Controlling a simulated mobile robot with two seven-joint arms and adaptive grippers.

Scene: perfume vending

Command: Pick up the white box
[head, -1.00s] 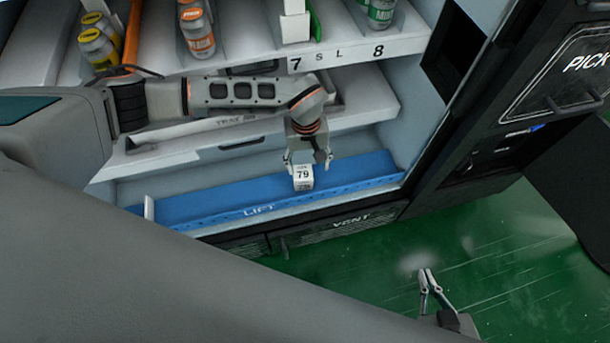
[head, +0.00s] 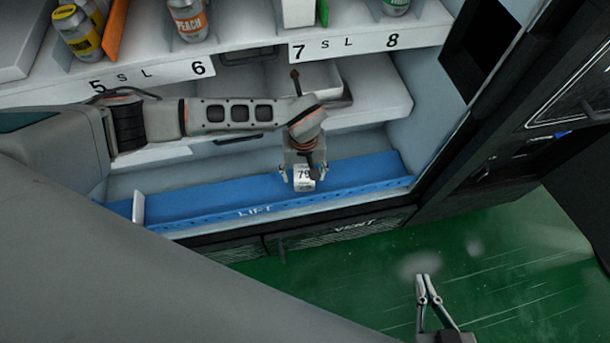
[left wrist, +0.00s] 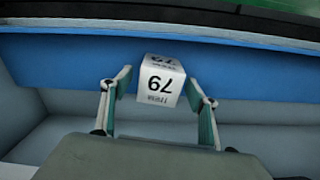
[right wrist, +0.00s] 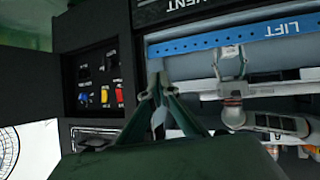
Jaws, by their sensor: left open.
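The white box (head: 304,178), marked 79, sits on the blue lift shelf (head: 210,200) in the head view. In the left wrist view the white box (left wrist: 161,80) lies between and just past the fingertips. My left gripper (head: 304,182) is open over the box, its fingers on either side. In the left wrist view my left gripper (left wrist: 162,88) shows a gap between each finger and the box. My right gripper (head: 428,276) is low over the green floor, with its fingertips close together. In the right wrist view my right gripper (right wrist: 158,90) holds nothing visible.
A raised divider (head: 138,207) stands at the lift's left end. A dark panel (right wrist: 95,85) with coloured switches is beside my right gripper. The green floor (head: 370,270) is open.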

